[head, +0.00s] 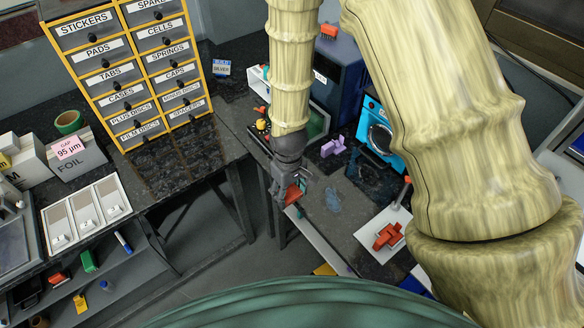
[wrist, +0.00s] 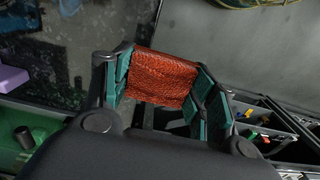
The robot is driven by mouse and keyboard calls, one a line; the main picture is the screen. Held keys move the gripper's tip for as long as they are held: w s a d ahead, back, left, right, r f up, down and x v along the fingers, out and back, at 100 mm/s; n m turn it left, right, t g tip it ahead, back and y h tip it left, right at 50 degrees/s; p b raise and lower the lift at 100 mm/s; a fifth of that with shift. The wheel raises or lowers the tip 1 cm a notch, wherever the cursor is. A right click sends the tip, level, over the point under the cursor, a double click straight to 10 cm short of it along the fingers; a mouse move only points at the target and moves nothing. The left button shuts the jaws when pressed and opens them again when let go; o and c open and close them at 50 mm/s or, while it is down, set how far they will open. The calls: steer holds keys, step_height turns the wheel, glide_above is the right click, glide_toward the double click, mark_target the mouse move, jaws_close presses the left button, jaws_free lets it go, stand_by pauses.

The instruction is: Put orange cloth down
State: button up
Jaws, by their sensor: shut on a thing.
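The orange cloth (wrist: 162,77) is held between the two fingers of my gripper (wrist: 165,90) in the wrist view. It spans the gap between the teal finger pads and looks textured and folded. In the head view my gripper (head: 288,198) hangs at the front left edge of the dark worktop, and a bit of the orange cloth (head: 293,193) shows beside it. The wrist view shows the worktop's edge and a lower area below the cloth. I cannot tell whether the cloth touches anything beneath.
A bluish wet-looking patch (head: 333,198) lies on the worktop. A purple piece (head: 333,147) and a blue machine (head: 378,135) stand behind it. A white tray (head: 372,240) with a red-orange part (head: 388,236) is at right. A labelled drawer cabinet (head: 128,75) stands at left.

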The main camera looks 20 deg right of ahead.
steer(key=w+d+p, duration=0.1)
steer(key=w, duration=0.2)
steer(key=w+d+p, duration=0.1)
steer(key=w+d, duration=0.1)
steer(key=w, duration=0.2)
steer(key=w+d+p, duration=0.1)
steer(key=w, duration=0.2)
steer(key=shift+w+d+f+p, duration=0.15)
steer(key=shift+w+f+p, duration=0.15)
steer(key=shift+f+p, duration=0.05)
steer(key=shift+w+f+p, duration=0.15)
steer(key=shift+f+p, duration=0.85)
steer(key=shift+f, duration=0.85)
steer(key=shift+f+b, duration=0.35)
steer(key=shift+f, duration=0.05)
steer(key=shift+s+f, duration=0.2)
steer(key=shift+s, duration=0.15)
steer(key=o, duration=1)
steer(key=shift+f, duration=0.1)
steer(key=shift+o, duration=0.8)
steer(key=shift+w+f, duration=0.1)
steer(key=shift+w, duration=0.15)
